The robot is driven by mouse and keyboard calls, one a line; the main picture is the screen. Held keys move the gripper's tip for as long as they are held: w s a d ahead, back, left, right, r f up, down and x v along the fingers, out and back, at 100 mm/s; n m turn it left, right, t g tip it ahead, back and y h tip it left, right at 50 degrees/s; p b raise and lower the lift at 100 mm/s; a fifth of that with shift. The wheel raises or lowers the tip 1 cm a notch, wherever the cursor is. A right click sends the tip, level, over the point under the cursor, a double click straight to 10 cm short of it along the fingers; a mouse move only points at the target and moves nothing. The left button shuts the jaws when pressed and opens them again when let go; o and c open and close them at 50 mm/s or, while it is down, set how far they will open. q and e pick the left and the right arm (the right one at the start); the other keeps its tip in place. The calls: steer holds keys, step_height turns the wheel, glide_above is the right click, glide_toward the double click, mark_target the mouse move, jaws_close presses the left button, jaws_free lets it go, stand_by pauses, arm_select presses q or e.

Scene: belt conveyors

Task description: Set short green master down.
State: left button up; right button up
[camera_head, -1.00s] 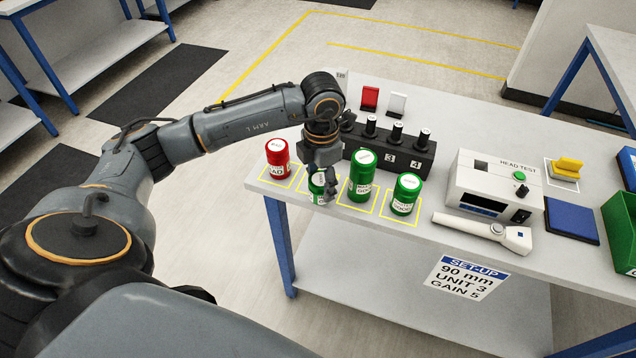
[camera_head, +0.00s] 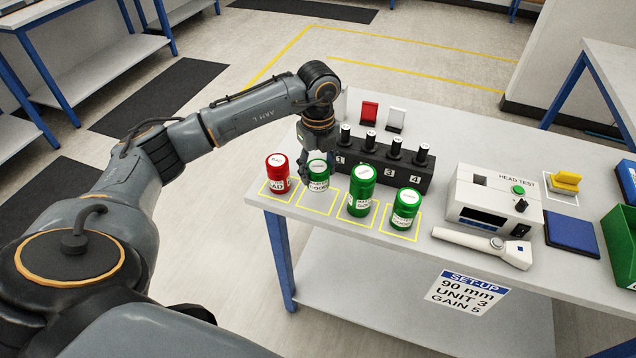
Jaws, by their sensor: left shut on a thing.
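The short green master (camera_head: 318,180) is a green-capped can with a white label, in the head view between the red can and the tall green can. My left gripper (camera_head: 314,170) is shut on it, coming from behind and above, and its fingers are partly hidden by the can. The can shows over the back part of a yellow outlined square (camera_head: 316,207) on the table; I cannot tell whether its base touches the surface. My right gripper is not in view.
A red can (camera_head: 277,174) stands close on the left. A tall green can (camera_head: 360,190) and another green can (camera_head: 405,209) stand to the right in yellow squares. A black numbered block (camera_head: 385,165) is behind. The table's front edge (camera_head: 330,228) is close.

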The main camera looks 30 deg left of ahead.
mark_target(318, 183)
arm_select(q)
steer(key=shift+f, duration=0.7)
step_height(318, 183, down, 3)
steer(key=shift+f+p, duration=0.1)
steer(key=shift+p, duration=0.45)
steer(key=shift+f, duration=0.2)
steer(key=shift+f, duration=0.1)
steer(key=o, duration=1.5)
